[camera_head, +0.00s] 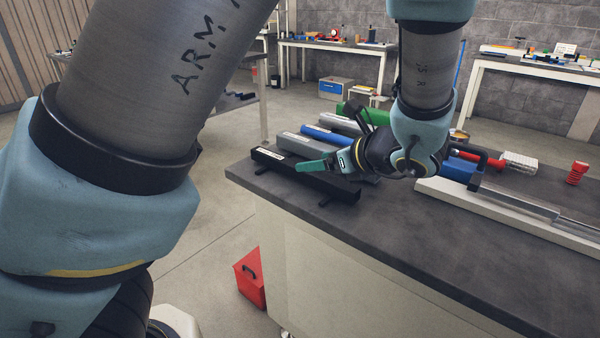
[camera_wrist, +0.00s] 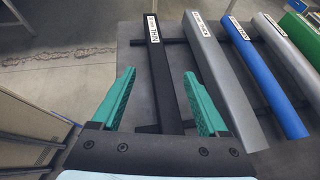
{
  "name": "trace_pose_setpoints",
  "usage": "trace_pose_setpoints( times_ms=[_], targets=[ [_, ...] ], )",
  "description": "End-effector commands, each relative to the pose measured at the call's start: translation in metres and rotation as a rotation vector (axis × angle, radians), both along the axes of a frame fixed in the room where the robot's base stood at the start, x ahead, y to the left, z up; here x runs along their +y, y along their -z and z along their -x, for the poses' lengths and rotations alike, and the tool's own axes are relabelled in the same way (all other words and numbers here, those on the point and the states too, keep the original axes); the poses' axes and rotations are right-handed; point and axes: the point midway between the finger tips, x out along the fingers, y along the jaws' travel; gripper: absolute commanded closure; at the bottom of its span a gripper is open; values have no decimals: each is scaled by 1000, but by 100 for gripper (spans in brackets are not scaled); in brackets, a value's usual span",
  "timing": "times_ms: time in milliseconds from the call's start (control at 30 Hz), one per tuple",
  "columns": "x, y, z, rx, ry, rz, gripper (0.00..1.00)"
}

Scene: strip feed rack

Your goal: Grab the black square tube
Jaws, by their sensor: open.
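The black square tube (camera_head: 305,178) lies at the left front edge of the dark worktop, with a white label near its far end. In the wrist view the black square tube (camera_wrist: 163,85) runs away from me between my two green fingers. My gripper (camera_head: 325,165) is over the tube in the head view. In the wrist view my gripper (camera_wrist: 160,90) is open, one finger to each side of the tube. Whether the fingers touch it, I cannot tell. My gripper hides part of the tube in the head view.
Beside the tube lie a grey tube (camera_wrist: 222,80), a blue tube (camera_wrist: 265,80) and another grey tube (camera_wrist: 290,50), across dark rails. A green piece (camera_head: 353,110) is behind. A long pale rail device (camera_head: 510,205) is at right. A red toolbox (camera_head: 250,278) stands on the floor.

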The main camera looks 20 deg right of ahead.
Motion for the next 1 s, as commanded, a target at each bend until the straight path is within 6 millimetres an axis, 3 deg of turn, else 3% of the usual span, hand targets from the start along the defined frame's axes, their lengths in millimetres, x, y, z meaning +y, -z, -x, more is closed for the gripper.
trace_pose_setpoints(
  times_ms=[500, 800, 1000],
  targets=[
    [15, 33, -44, 0, -3, -1, 23],
    [15, 35, -48, 2, -3, 1, 23],
    [15, 35, -48, 2, -2, 2, 44]
  ],
)
